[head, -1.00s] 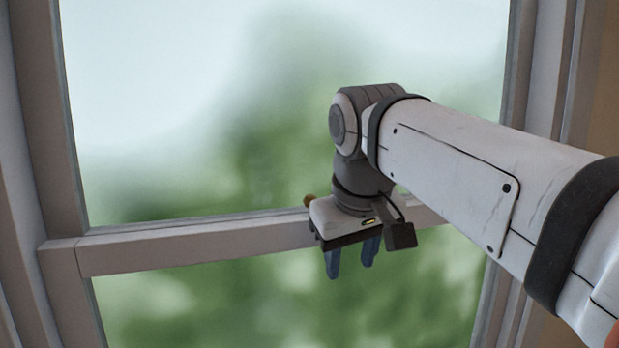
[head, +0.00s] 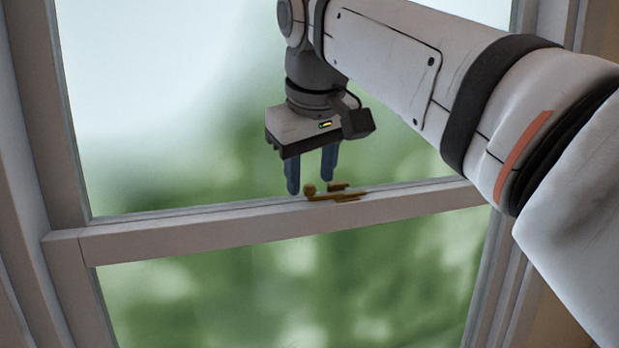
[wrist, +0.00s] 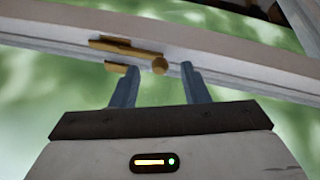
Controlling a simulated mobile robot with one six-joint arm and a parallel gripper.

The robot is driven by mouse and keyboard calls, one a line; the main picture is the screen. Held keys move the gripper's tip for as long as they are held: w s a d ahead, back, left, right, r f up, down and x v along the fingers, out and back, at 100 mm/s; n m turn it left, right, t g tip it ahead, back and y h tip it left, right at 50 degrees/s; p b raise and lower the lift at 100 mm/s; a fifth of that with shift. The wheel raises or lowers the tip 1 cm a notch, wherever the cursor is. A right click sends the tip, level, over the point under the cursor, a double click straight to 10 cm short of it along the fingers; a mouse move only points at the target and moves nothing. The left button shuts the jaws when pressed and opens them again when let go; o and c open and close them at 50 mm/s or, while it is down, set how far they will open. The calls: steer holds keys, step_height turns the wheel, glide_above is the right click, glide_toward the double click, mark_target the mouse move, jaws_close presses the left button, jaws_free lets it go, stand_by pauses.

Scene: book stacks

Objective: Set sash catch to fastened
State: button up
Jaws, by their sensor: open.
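The brass sash catch (head: 337,195) sits on top of the window's meeting rail, near its middle. My gripper (head: 310,190) points down just above the rail, open and empty. Its two blue fingers (wrist: 158,72) are apart; I cannot tell whether either touches the catch.
The pale meeting rail (head: 200,232) crosses the window between side frames (head: 40,110). Glass panes (head: 170,120) with blurred greenery lie above and below it. The rail left of the catch is clear.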

steer(key=shift+w+f, duration=0.3)
steer(key=shift+f, duration=0.3)
jaws_close()
